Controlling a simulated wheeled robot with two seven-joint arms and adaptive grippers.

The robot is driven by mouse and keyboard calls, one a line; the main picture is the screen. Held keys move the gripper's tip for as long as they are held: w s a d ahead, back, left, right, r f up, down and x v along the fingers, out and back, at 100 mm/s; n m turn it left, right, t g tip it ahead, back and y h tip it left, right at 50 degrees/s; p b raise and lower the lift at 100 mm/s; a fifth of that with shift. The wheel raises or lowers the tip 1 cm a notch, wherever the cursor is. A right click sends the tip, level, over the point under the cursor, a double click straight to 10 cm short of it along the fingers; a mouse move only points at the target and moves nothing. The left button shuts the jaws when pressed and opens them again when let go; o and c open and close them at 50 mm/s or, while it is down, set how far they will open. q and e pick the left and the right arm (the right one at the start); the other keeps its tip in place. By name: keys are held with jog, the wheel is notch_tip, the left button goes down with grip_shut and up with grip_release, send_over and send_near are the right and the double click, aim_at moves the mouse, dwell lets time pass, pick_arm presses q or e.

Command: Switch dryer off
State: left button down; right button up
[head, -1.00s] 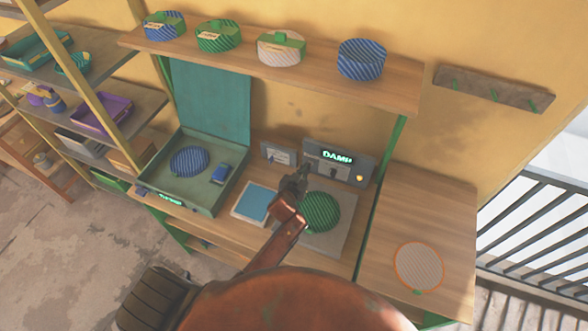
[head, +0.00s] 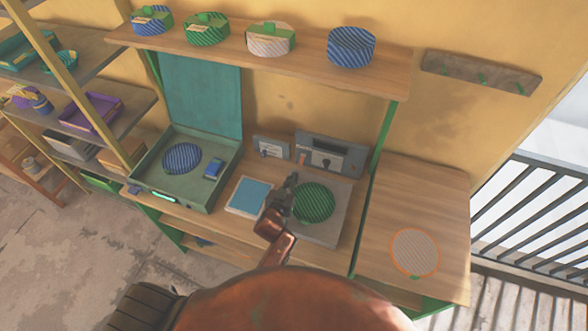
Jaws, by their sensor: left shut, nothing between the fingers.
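The dryer's grey control panel (head: 330,153) stands at the back of the bench against the yellow wall, and its display is dark. A small switch shows on its front, too small to read its position. A green striped disc (head: 314,203) lies on the grey plate (head: 335,225) before the panel. My left gripper (head: 292,177) is shut and empty, over the left edge of the plate, in front of the panel and apart from it. It hides part of the plate's left side. My right gripper is not in view.
An open teal press box (head: 222,180) with a blue striped disc (head: 182,158) stands at the left. A blue pad (head: 250,196) and a smaller grey panel (head: 271,147) are near my gripper. An orange-rimmed disc (head: 414,252) lies on the right table. A shelf (head: 300,62) overhangs the bench.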

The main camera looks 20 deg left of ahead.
pick_arm(q)
jog(key=shift+s+f, duration=0.15)
jog(key=shift+s, duration=0.5)
jog(key=shift+s+f, duration=0.15)
jog(key=shift+s, duration=0.5)
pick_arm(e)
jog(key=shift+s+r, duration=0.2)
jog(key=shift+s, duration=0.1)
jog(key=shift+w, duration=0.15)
